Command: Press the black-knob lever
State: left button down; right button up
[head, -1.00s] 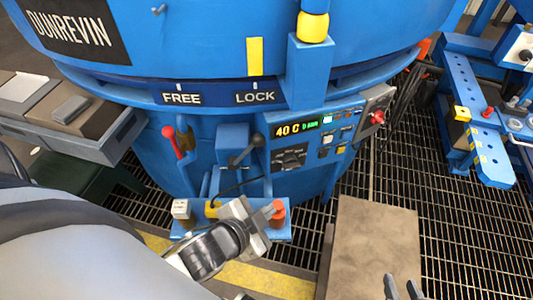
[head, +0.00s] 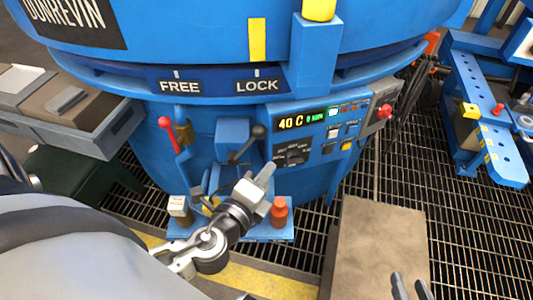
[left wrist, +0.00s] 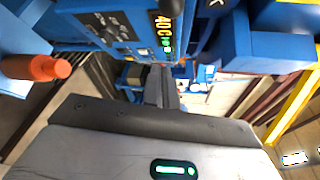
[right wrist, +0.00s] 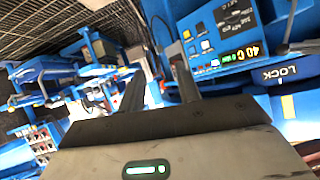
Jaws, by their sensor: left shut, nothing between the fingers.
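The black-knob lever (head: 258,131) stands on the blue furnace front, below the LOCK label, its black knob at the upper right of its arm. My left gripper (head: 266,172) is shut and empty, pointing up, a little below the knob and apart from it in the picture.
A red-knob lever (head: 166,123) stands left of the black-knob one. A control panel (head: 300,140) reading 40 C is to the right. An orange-red cylinder (head: 279,212) and a white-topped block (head: 178,207) stand on the low blue ledge. A brown plate (head: 375,245) lies over the floor grating.

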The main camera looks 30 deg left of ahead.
pick_arm(q)
jog(key=w+f, duration=0.1)
jog(key=w, duration=0.9)
jog(key=shift+s+a+r+p, duration=0.1)
jog(key=shift+s+a+p, duration=0.2)
jog(key=shift+a, duration=0.35)
jog(key=shift+s+a+r+p, duration=0.2)
jog(key=shift+s+a, duration=0.2)
jog(key=shift+a, duration=0.3)
jog(key=shift+s+a+r+p, duration=0.1)
jog(key=shift+s+a+p, duration=0.2)
jog(key=shift+a, duration=0.35)
